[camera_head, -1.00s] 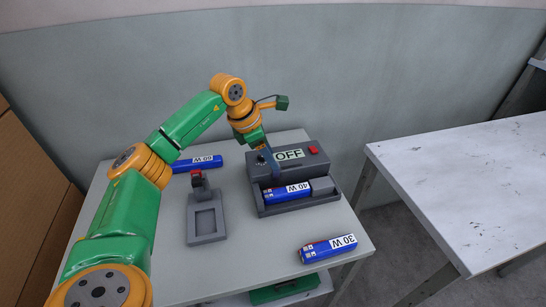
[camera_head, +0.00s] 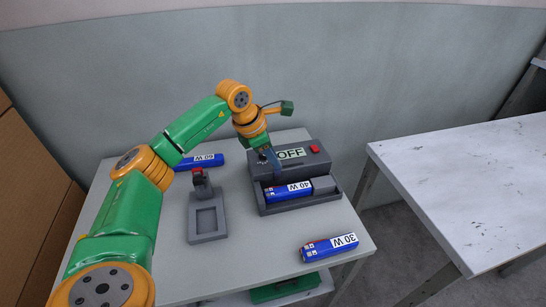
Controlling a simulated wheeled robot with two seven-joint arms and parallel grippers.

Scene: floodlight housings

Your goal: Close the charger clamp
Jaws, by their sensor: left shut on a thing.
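The grey charger (camera_head: 312,165) stands at the back right of the table, with a panel that reads OFF and a red button. A blue 40 W battery (camera_head: 288,192) lies in its front tray, with a dark grey block (camera_head: 323,185) at the battery's right end. My left gripper (camera_head: 274,166) points down at the charger's left part, above the battery's left end. It is shut on a small part there, mostly hidden by the fingers. I cannot tell clearly which part is the clamp or how far it is closed. My right gripper is not in view.
A grey stand (camera_head: 207,216) with a square recess and a red-topped post is left of the charger. A 60 W battery (camera_head: 199,161) lies behind it, and a 30 W battery (camera_head: 328,247) lies at the front right. A bare white table (camera_head: 470,180) stands to the right.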

